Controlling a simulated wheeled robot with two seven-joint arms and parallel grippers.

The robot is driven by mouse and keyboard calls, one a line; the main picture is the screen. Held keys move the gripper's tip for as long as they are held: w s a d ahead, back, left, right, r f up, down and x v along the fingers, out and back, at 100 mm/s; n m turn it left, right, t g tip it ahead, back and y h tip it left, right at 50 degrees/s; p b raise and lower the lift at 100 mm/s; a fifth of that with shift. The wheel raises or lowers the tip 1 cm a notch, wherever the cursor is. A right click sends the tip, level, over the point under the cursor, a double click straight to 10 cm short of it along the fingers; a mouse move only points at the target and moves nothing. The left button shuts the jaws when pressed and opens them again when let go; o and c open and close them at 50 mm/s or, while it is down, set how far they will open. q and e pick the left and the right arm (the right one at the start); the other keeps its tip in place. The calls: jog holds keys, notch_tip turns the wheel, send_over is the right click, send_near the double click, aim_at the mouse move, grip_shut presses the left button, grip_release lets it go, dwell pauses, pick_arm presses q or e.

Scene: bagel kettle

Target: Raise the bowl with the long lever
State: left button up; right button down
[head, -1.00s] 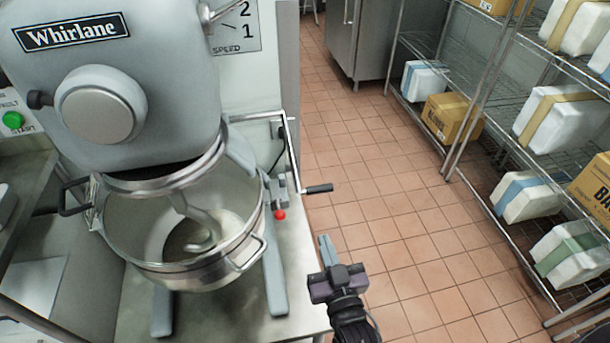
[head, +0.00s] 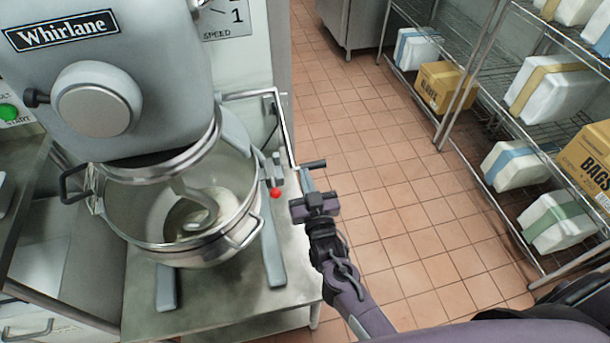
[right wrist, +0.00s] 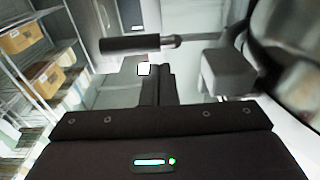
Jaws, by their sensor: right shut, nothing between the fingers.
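The steel bowl (head: 130,218) hangs under the grey Whirlane mixer head (head: 150,90), with the mixing tool down inside it. The long lever (head: 284,130) is a bent metal rod on the mixer's right side, ending in a black handle (head: 313,164). In the right wrist view the black handle (right wrist: 130,45) lies across the picture, beyond the fingers. My right gripper (head: 306,178) is shut and empty, just below the handle in the head view; it also shows in the right wrist view (right wrist: 156,75). I cannot tell whether it touches the handle. My left gripper is out of view.
A short lever with a red knob (head: 276,193) sits left of my right gripper. The mixer stands on a metal table (head: 225,290). Wire shelves (head: 480,75) with boxes and wrapped packs stand at the right. The tiled floor (head: 390,190) between is clear.

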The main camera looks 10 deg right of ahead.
jog(key=shift+w+f, duration=0.35)
jog(key=shift+w, duration=0.05)
